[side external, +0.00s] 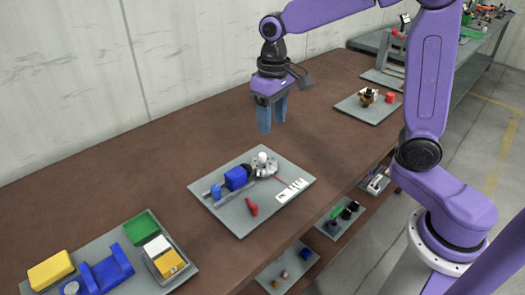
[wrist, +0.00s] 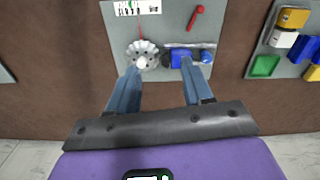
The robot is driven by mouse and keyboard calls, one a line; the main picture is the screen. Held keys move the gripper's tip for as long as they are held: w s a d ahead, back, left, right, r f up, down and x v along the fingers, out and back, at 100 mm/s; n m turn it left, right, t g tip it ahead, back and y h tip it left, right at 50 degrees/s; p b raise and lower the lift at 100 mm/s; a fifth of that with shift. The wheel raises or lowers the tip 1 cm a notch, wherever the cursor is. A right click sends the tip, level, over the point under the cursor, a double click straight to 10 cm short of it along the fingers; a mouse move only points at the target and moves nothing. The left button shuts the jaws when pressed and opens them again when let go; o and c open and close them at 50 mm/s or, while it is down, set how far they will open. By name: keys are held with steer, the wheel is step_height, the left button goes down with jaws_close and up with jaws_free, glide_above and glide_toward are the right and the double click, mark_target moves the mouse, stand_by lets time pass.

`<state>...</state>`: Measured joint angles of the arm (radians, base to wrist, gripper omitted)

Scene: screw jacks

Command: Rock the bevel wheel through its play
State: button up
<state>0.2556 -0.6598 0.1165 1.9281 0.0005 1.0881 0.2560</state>
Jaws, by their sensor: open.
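The bevel wheel (side external: 264,168) is a silver, toothed wheel with a white knob at its centre. It sits on a grey board (side external: 232,226) beside a blue block (side external: 236,178). My gripper (side external: 272,124) is open and empty, held above the table and the board with its blue fingers pointing down. In the wrist view the bevel wheel (wrist: 136,48) appears just beyond the left fingertip, and the blue block (wrist: 180,57) is near the right fingertip. The gripper (wrist: 159,67) appears apart from both. The left finger comes close to the wheel's lower edge in that view.
A red-handled piece (side external: 251,207) and a white label card (side external: 292,190) lie on the same board. A tray of yellow, blue and green parts (side external: 187,272) stands front left. Another board (side external: 368,110) stands at the back right. Brown table around the board is clear.

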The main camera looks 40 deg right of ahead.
mark_target(262, 155)
steer(key=w+d+m, duration=0.5)
steer(key=w, duration=0.3)
step_height(262, 155, down, 17)
steer(key=shift+w+f, duration=0.1)
steer(key=shift+f, duration=0.05)
stand_by(0.3)
